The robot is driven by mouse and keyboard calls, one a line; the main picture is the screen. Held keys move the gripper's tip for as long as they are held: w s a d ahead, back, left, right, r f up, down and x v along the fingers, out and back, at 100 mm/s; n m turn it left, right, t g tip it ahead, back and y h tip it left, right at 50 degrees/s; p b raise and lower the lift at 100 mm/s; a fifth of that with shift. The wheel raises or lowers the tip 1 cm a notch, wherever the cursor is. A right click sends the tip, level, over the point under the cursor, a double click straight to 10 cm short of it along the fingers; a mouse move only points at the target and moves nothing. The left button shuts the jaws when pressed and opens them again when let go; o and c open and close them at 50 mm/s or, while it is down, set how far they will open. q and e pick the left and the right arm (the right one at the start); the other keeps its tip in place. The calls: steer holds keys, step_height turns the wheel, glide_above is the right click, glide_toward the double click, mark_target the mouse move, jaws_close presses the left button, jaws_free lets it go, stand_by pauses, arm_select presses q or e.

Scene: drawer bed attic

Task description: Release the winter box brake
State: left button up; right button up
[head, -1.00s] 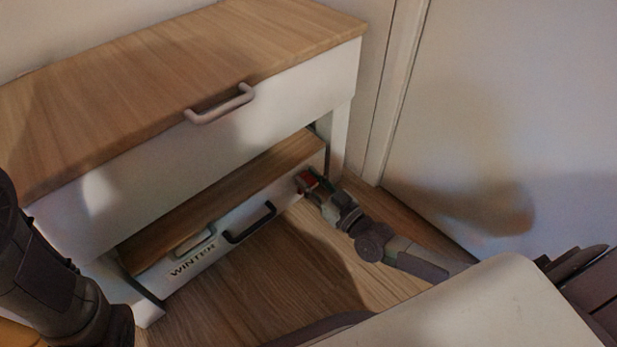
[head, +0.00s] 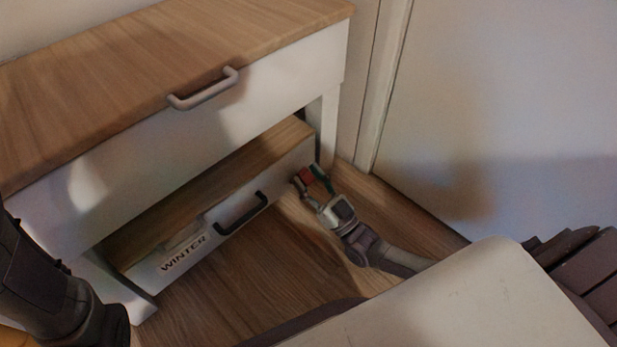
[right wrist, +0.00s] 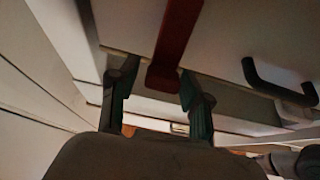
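The winter box (head: 222,232) is a low white box with a wood top under the bench, marked "WINTER" (head: 183,253). A red brake lever (head: 306,175) is at the right end of its front. In the right wrist view the red lever (right wrist: 174,45) hangs down between my right gripper's fingers (right wrist: 160,92), which stand apart with a gap to each side of it. My right gripper (head: 309,179) is open at the lever; contact cannot be told. My left arm shows at the lower left, but its fingers are out of view.
The box has a black handle (head: 241,212). The white bench (head: 215,125) above it has a wood top and a pale handle (head: 203,90). A bench leg (head: 328,125) and a pale wall (head: 500,110) stand close on the right. The wood floor (head: 275,255) in front is clear.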

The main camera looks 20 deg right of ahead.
stand_by(0.3)
steer(key=shift+s+d+f, duration=0.1)
steer(key=shift+s+f, duration=0.05)
steer(key=shift+s, duration=0.15)
steer(key=s+d, duration=0.1)
steer(key=s, duration=0.3)
steer(key=s+d, duration=0.1)
steer(key=s, duration=0.2)
steer(key=s+d, duration=0.2)
steer(key=s, duration=0.2)
steer(key=shift+s+d+f, duration=0.1)
steer(key=shift+s, duration=0.25)
